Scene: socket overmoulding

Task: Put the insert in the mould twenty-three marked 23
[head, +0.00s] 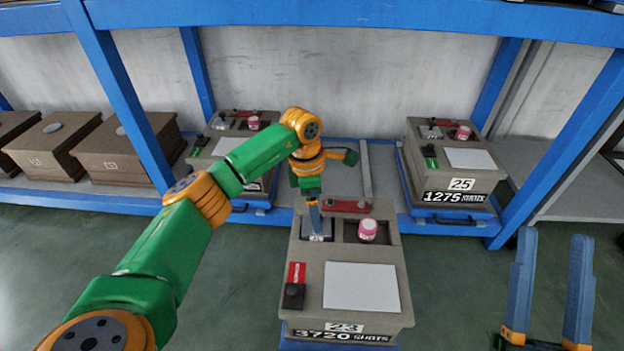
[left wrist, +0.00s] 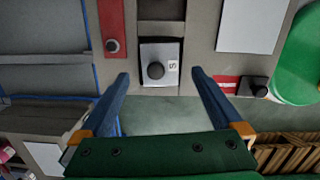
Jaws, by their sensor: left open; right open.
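The mould marked 23 (head: 304,262) stands in the middle of the head view, its label also reading 3720 shots. A pale block with a black round knob, apparently the insert (left wrist: 146,77), sits in its left pocket and bears a letter like S; its pale top shows partly in the head view (head: 318,237). My left gripper (head: 315,217) points down over that pocket. In the left wrist view its open fingers (left wrist: 161,73) lie either side of the block, with no clear contact. My right gripper (head: 554,237) is open and empty at the lower right.
A pink-lidded jar (head: 367,230) occupies the right pocket, below a red bar (head: 345,206). A red and black switch (head: 295,286) sits front left. Mould 25 (head: 461,185) stands right, another mould (head: 243,118) behind my left arm. Blue rack posts (head: 126,95) flank the shelf.

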